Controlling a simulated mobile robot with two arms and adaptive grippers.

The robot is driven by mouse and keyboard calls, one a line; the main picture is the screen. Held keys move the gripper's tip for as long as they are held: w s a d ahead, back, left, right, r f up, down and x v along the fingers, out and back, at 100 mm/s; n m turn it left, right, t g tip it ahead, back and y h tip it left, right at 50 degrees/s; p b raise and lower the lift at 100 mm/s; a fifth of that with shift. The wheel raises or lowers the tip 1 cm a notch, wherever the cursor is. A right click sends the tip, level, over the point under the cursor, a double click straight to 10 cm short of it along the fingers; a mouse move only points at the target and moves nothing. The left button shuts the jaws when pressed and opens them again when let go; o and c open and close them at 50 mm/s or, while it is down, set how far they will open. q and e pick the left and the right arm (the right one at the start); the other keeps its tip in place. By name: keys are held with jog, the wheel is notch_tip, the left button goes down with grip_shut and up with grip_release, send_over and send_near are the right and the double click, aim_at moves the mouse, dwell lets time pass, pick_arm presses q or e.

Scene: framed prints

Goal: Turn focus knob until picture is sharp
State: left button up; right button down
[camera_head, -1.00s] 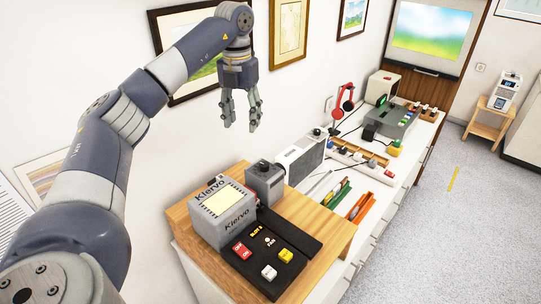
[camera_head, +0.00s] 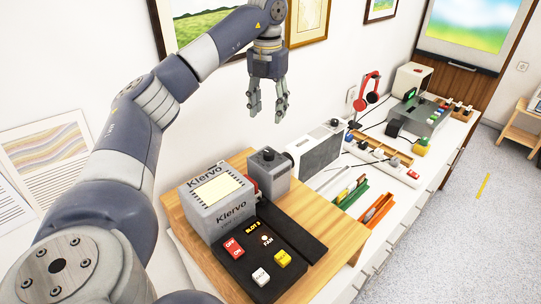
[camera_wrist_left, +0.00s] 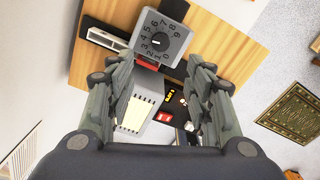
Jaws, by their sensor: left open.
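The focus knob (camera_head: 268,153) is a round black dial on top of a small grey box (camera_head: 270,174). In the left wrist view the knob (camera_wrist_left: 159,40) shows a pale pointer mark inside a ring of printed digits. My left gripper (camera_head: 267,112) points down, open and empty, in the air above the knob box. In the left wrist view the fingers of the gripper (camera_wrist_left: 160,72) are spread, with the dial just beyond and between them. The picture on the screen (camera_head: 466,27) is a blurred landscape of green, yellow and blue. My right gripper is out of view.
The grey Klervo box (camera_head: 217,200) stands beside the knob box on a wooden board (camera_head: 172,207). A black panel (camera_head: 245,279) carries red, white and yellow switches. Pens, trays, red headphones (camera_head: 368,86) and devices line the bench. Framed prints hang behind the arm.

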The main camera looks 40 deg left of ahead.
aim_at(269, 152)
pick_arm(q)
jog(key=f, duration=0.6)
jog(key=f+p, duration=0.1)
jog(key=f, duration=0.5)
jog(key=shift+w+f, duration=0.2)
jog(key=shift+f, duration=0.05)
jog(key=shift+f+p, duration=0.3)
jog(key=shift+f, duration=0.2)
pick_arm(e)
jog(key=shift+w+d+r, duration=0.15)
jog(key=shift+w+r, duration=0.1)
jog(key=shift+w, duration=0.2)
pick_arm(q)
jog(key=c, duration=1.1)
